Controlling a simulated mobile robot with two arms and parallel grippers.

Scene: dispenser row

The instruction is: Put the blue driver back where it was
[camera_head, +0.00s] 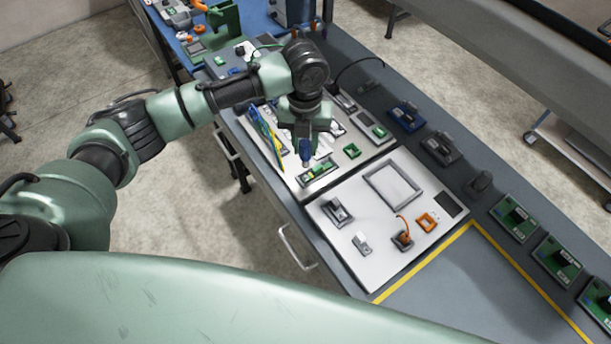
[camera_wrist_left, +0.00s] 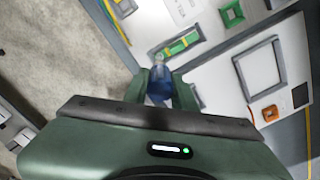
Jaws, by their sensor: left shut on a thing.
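The blue driver (camera_head: 305,153) hangs from my left gripper (camera_head: 305,137), held roughly upright over the rear white board (camera_head: 338,168). In the left wrist view, the blue driver (camera_wrist_left: 160,88) is between the two green fingers of the left gripper (camera_wrist_left: 160,82), which are shut on it. Its lower end is near a grey-framed holder with a green and yellow insert (camera_head: 317,172), which also shows in the wrist view (camera_wrist_left: 182,43). I cannot tell whether the driver touches anything below. The arm and gripper hide part of the board. My right gripper is not in view.
A green square frame (camera_head: 351,150) lies close right. Yellow and blue upright pieces (camera_head: 266,135) stand left of the driver. The front white board (camera_head: 372,250) holds a grey frame (camera_head: 393,186) and an orange frame (camera_head: 427,223). The yellow-taped area (camera_head: 470,290) is clear.

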